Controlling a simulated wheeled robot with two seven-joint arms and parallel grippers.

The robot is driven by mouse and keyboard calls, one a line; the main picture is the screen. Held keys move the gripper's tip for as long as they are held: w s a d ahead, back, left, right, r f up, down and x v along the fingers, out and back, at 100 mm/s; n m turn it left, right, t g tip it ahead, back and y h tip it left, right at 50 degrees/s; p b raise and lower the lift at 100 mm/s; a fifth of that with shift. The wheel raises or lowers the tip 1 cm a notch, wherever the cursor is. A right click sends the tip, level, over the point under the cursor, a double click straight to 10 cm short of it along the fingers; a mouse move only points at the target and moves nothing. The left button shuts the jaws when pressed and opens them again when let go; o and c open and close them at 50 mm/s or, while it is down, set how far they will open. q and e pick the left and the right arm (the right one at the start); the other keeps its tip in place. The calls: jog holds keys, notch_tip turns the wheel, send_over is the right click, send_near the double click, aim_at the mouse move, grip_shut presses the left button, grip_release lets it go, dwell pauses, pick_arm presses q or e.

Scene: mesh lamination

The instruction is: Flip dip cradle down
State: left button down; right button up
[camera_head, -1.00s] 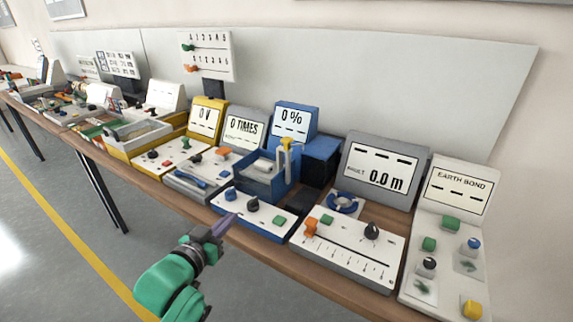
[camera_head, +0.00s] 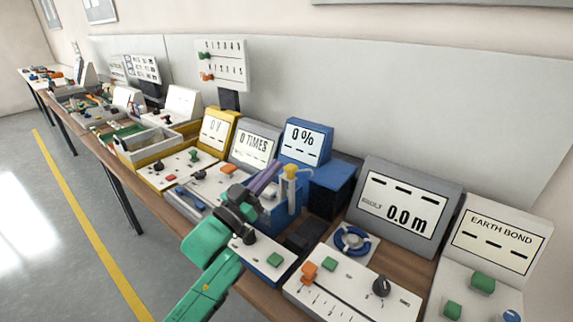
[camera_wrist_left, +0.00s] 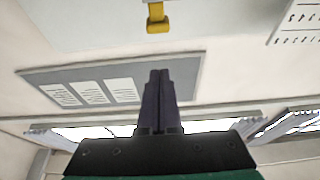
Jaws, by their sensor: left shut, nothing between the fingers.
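The blue dip unit with the "0 %" display (camera_head: 305,142) stands on the bench near the middle of the head view. A yellow part on a pale post (camera_head: 291,172) rises from it, probably the cradle's handle. A yellow piece (camera_wrist_left: 157,20) also shows at the top of the left wrist view, just beyond my fingertips. My left gripper (camera_head: 272,170) is shut and empty, its purple fingers beside the post's left side. I cannot tell whether they touch it. My gripper and forearm hide much of the unit's tray and front panel. My right gripper is out of view.
A grey "0.0 m" unit (camera_head: 408,205) with a slider panel and a blue ring (camera_head: 352,240) stands to the right. The "EARTH BOND" unit (camera_head: 497,240) is farther right. A "0 TIMES" unit (camera_head: 254,146) and yellow "0 V" unit (camera_head: 215,131) crowd the left.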

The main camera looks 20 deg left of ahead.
pick_arm(q)
jog(key=r+p+x, duration=0.1)
jog(key=p+x, duration=0.1)
jog(key=x, duration=0.4)
jog(key=f, duration=0.5)
jog(key=shift+s+a, duration=0.1)
jog(key=shift+s, duration=0.2)
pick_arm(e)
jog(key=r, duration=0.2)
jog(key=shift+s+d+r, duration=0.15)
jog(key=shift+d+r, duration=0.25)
